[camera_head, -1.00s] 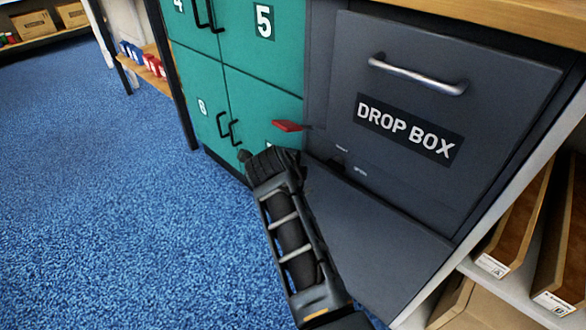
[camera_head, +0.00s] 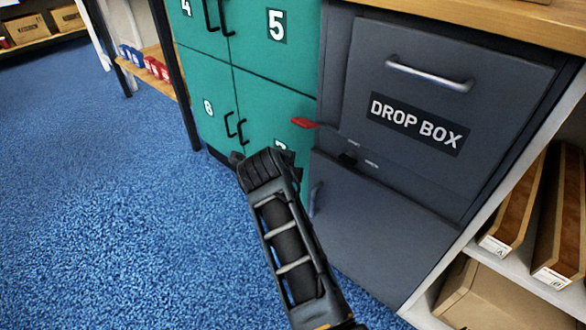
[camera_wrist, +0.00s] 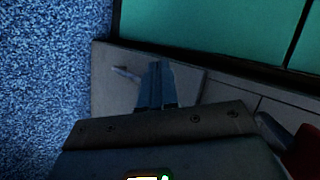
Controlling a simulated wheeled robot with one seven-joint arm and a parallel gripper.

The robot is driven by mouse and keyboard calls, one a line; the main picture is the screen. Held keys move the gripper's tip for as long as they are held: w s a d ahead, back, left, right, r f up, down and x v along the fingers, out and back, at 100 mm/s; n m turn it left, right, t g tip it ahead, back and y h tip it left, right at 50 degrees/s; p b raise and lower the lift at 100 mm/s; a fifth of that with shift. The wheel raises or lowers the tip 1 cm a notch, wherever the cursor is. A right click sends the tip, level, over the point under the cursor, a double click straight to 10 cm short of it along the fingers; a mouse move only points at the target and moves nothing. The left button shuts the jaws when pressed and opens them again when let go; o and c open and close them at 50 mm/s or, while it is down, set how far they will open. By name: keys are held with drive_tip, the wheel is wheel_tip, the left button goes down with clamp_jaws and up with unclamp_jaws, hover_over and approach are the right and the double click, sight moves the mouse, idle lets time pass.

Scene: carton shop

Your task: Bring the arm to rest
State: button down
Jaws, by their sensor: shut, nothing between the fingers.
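My arm (camera_head: 285,240) reaches up from the bottom of the head view, with its wrist end in front of the teal lockers. My gripper's fingers are hidden in that view. In the wrist view, my gripper (camera_wrist: 155,85) is shut, its two blue-grey fingers side by side with nothing between them. The fingers show against a grey panel; I cannot tell how far apart they are from it.
The grey drop box (camera_head: 410,180) stands right of my arm, with a silver handle (camera_head: 430,75) and a red-ended lever (camera_head: 304,123). Teal lockers (camera_head: 270,105) stand left of it. Shelves with cartons (camera_head: 495,305) are at right. Blue carpet (camera_head: 100,210) at left is clear.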

drive_tip(key=s+a+r+p, duration=0.2)
drive_tip(key=s+a+r, duration=0.1)
drive_tip(key=r, duration=0.1)
drive_tip(key=s+d+f+n+t+y, duration=0.1)
drive_tip(key=s+d+f+n, duration=0.3)
drive_tip(key=s+d+f, duration=0.4)
drive_tip(key=s+d+f+n+t, duration=0.1)
drive_tip(key=s+d+f+n, duration=0.4)
drive_tip(key=d, duration=0.6)
drive_tip(key=s+d+r+n+y, duration=0.1)
drive_tip(key=s+d+r+n, duration=0.15)
drive_tip(key=s, duration=0.55)
drive_tip(key=s+d+r+n+t, duration=0.1)
drive_tip(key=s+d+n, duration=0.15)
drive_tip(key=s, duration=0.55)
drive_tip(key=s+d+r+n+y, duration=0.1)
drive_tip(key=s+d+n, duration=0.15)
drive_tip(key=s, duration=0.55)
drive_tip(key=s+d+r+n+t+h, duration=0.1)
drive_tip(key=s+d+r+n+t, duration=0.15)
drive_tip(key=s+r, duration=1.2)
wheel_tip(320, 180, up, 28)
drive_tip(key=w+p, duration=0.1)
drive_tip(key=p, duration=2.4)
drive_tip(key=shift+a+n+p, duration=0.4)
drive_tip(key=shift+a, duration=0.05)
